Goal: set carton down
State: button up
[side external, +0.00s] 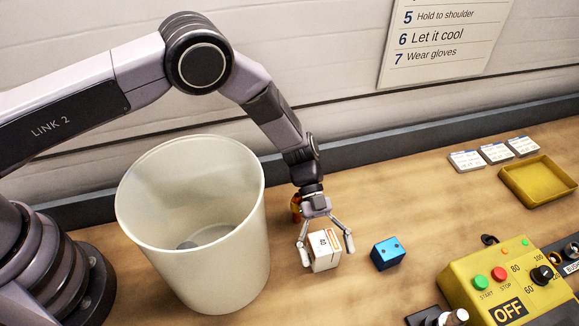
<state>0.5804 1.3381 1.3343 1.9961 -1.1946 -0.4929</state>
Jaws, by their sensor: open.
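A small white carton (325,252) with an orange-brown strip and dark print stands on the wooden bench, near the middle of the side external view. My gripper (326,252) points down over it, with one finger on either side of the carton. The jaws are open. The left finger looks very close to the carton's left face; I cannot tell whether it touches. The right finger shows a gap from the carton.
A large cream bin (190,225) stands left of the carton. A blue block (388,253) lies close on the right. An orange-red object (295,206) is partly hidden behind my gripper. A yellow control box (500,290) and yellow tray (540,181) are further right.

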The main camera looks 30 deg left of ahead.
aim_at(326, 244)
jog(key=v, duration=0.5)
jog(key=shift+w+a+r, duration=0.2)
jog(key=shift+w+r, duration=0.05)
jog(key=shift+r, duration=0.05)
notch_tip(326, 244, up, 7)
jog(key=shift+s+d+f, duration=0.15)
jog(key=shift+s, duration=0.05)
